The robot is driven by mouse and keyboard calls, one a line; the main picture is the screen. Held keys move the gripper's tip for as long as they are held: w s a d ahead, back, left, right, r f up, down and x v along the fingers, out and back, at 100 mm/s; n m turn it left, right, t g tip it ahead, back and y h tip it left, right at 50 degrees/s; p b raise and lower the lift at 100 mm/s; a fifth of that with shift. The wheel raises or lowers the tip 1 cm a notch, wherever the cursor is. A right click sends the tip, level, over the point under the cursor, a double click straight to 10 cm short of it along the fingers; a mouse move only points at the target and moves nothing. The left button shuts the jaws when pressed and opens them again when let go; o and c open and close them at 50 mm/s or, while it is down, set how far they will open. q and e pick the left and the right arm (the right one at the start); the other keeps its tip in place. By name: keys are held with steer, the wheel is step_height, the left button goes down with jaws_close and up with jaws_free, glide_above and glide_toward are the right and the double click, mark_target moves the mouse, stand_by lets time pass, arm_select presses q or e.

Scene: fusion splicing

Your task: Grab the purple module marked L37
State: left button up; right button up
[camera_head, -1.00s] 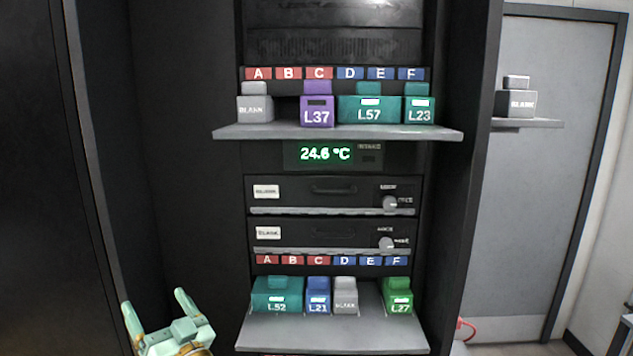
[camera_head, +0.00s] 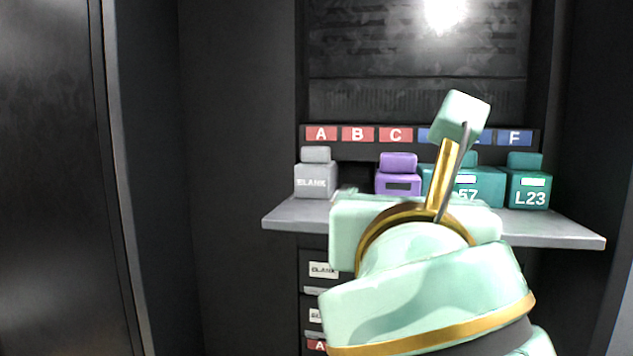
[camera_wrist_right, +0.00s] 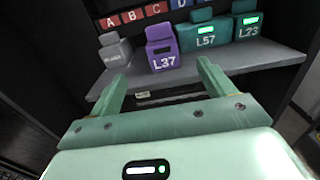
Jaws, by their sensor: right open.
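The purple module L37 (camera_wrist_right: 162,48) stands upright on the upper shelf (camera_wrist_right: 260,66) in the right wrist view, its label readable. In the head view my right arm hides the lower front of the purple module (camera_head: 398,168). My right gripper (camera_wrist_right: 162,78) is open and empty. Its two fingers point toward the shelf, with the module beyond and roughly between the tips, apart from them. In the head view my right arm covers the middle of the shelf front, and its fingertips cannot be made out. My left gripper is not in view.
A grey blank module (camera_head: 316,178) stands left of the purple one. Teal L57 (camera_wrist_right: 205,35) stands close on its right, then teal L23 (camera_head: 528,188). A strip of letter labels (camera_head: 358,134) runs behind. Cabinet walls close in both sides.

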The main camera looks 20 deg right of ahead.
steer(key=p, duration=0.2)
glide_toward(398, 175)
steer(key=w, duration=0.1)
steer(key=p+x, duration=0.1)
steer(key=p, duration=0.2)
steer(key=p+x, duration=0.2)
steer(key=p, duration=0.1)
steer(key=shift+d+r+p, duration=0.1)
steer(key=shift+d+p, duration=0.3)
steer(key=shift+d, duration=0.05)
steer(key=shift+w+d+f+b, duration=0.2)
steer(key=shift+w+d+b, duration=0.1)
steer(key=shift+w, duration=0.2)
steer(key=shift+w+d+f+b, duration=0.15)
steer(key=shift+w+d, duration=0.1)
steer(key=shift+w, duration=0.2)
steer(key=p+x, duration=0.1)
steer(key=x, duration=0.4)
steer(key=shift+w, duration=0.15)
steer(key=shift+w+d, duration=0.25)
steer(key=shift+d, duration=0.05)
steer(key=shift+a, duration=0.2)
steer(key=c, duration=0.9)
steer(key=shift+d, duration=0.1)
steer(key=c, duration=0.3)
